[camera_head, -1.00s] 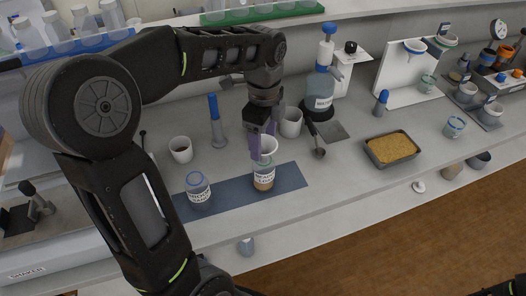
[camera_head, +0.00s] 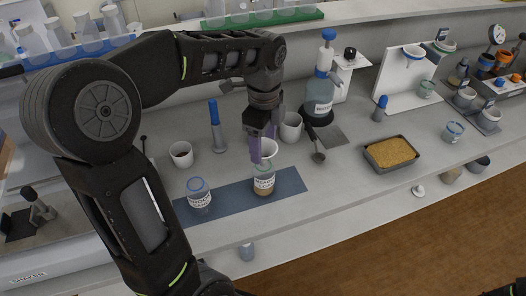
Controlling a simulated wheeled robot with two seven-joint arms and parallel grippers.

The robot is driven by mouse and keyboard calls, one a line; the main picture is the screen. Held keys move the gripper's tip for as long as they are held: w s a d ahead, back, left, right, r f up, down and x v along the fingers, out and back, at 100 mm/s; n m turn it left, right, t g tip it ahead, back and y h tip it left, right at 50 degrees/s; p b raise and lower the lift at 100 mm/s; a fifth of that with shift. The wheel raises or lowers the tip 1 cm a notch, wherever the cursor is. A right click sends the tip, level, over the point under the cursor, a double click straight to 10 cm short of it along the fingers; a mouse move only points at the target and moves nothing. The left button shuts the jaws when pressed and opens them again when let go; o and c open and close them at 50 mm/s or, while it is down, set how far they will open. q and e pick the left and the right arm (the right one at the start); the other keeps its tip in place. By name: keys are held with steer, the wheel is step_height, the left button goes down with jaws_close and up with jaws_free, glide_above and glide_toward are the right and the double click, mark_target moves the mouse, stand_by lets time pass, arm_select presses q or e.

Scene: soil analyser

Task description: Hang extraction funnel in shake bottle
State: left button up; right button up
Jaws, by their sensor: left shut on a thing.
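A second labelled bottle (camera_head: 198,195) with a blue rim stands upright to the left on the same mat (camera_head: 230,196). My right gripper is not in view; only a dark bit of my own body shows at the bottom right corner.
A white cup (camera_head: 181,154) and a blue-topped cylinder (camera_head: 217,130) stand left of the gripper. A white beaker (camera_head: 291,127) is close behind it. A large dispenser bottle (camera_head: 319,98) stands farther back, and a soil tray (camera_head: 391,153) lies right.

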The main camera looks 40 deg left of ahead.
arm_select(q)
steer(key=shift+r, duration=0.15)
step_height(320, 180, up, 7)
steer(key=p, duration=0.4)
stand_by(0.5)
steer(key=w+d+f+n+b, duration=0.4)
steer(key=w+d+f+n, duration=0.6)
steer(key=d+f+n, duration=0.2)
step_height(320, 180, down, 3)
steer(key=n, duration=0.4)
steer(key=shift+w+d+r, duration=0.15)
steer(key=shift+w+d, duration=0.05)
